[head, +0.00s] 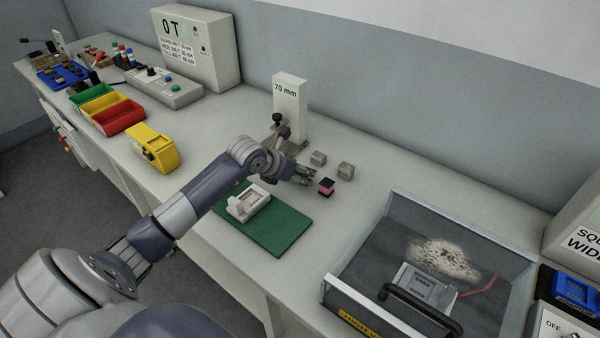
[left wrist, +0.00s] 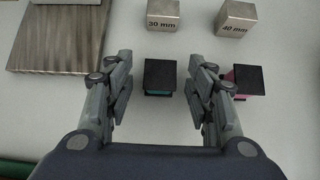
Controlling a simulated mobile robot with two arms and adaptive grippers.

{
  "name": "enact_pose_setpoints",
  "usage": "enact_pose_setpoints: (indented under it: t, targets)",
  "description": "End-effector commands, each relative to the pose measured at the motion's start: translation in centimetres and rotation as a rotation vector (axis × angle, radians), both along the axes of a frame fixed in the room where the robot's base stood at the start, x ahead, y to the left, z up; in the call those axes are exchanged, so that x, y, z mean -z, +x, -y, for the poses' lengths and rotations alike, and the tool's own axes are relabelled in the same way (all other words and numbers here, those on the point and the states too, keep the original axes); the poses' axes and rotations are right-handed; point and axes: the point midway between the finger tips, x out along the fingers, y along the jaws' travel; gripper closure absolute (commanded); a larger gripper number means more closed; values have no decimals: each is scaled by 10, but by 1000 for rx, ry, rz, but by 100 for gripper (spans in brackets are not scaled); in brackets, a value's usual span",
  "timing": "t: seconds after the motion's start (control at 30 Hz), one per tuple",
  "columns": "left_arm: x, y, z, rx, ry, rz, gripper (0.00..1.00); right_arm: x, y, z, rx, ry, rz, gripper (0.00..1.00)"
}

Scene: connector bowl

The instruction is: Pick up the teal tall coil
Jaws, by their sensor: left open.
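The teal coil (left wrist: 160,77) shows in the left wrist view as a dark square top with a teal edge below it. It appears between the two spread fingers of my left gripper (left wrist: 164,72), with visible gaps on both sides. In the head view my left gripper (head: 305,175) is low over the bench and hides most or all of the teal coil. A pink coil with black ends (head: 326,187) stands just right of the gripper; it also shows in the left wrist view (left wrist: 249,80), partly behind the right finger. My right gripper is not in view.
Two metal blocks, 30 mm (left wrist: 160,13) and 40 mm (left wrist: 236,18), stand behind the coils. A 70 mm post (head: 290,105) stands farther back. A green mat (head: 281,232) with a white fixture (head: 249,204) lies in front. A grey walled tray (head: 385,270) is at right.

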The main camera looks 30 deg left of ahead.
Motion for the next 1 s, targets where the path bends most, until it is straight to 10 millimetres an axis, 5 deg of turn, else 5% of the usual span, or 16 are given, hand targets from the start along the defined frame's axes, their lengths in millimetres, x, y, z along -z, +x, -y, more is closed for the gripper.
enact_pose_setpoints:
  t: [0.17,0.37,0.77,1.0]
  targets:
    - [0,0,0,0,0,0,52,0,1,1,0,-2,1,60]
    - [0,0,0,0,0,0,98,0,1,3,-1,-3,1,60]
    - [-3,0,0,-1,1,2,98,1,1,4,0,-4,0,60]
    - [-26,1,-1,0,2,6,98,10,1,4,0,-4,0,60]
